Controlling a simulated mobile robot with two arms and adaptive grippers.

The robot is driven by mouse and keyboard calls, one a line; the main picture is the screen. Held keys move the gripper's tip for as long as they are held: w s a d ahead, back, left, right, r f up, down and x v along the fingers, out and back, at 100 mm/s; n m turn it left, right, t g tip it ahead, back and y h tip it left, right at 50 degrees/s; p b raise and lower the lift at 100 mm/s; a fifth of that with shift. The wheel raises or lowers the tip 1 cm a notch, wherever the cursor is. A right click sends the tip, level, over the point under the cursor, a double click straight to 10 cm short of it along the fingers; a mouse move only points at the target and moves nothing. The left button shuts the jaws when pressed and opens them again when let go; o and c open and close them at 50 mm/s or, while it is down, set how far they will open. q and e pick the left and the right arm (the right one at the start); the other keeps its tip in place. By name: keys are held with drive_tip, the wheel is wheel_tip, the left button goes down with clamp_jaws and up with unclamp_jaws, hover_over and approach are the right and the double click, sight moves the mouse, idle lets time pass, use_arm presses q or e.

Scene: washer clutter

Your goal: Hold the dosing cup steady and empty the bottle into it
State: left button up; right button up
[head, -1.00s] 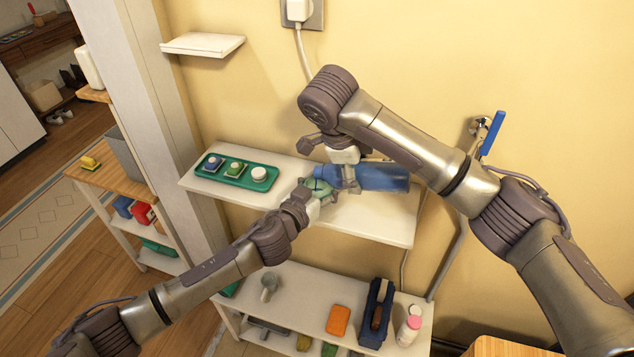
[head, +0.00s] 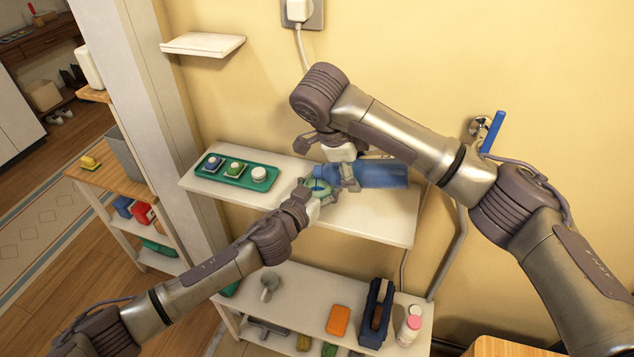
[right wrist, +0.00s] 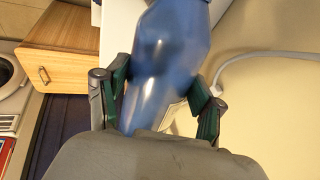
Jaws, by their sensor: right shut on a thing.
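A blue bottle (head: 385,174) lies on its side in the air above the wall shelf in the head view, its neck end pointing left. My right gripper (head: 346,176) is shut on it near the neck end; the right wrist view shows the bottle (right wrist: 165,65) between the two fingers (right wrist: 162,95). The dosing cup (head: 319,187), small and greenish, is just below and left of the bottle's neck. My left gripper (head: 312,199) has its fingers around the cup, partly hidden. I cannot see into the cup or tell whether liquid flows.
A green tray (head: 213,177) with several capped containers sits on the shelf's left end. The shelf's right part (head: 385,222) is bare. A lower shelf holds an orange block (head: 338,320), a dark blue caddy (head: 376,315) and a white bottle (head: 409,329). A blue-handled valve (head: 492,132) is on the wall.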

drive_tip(key=shift+w+a+r+h, duration=0.1)
drive_tip(key=shift+a+r+h, duration=0.15)
drive_tip(key=shift+r+h, duration=0.2)
idle(1.1)
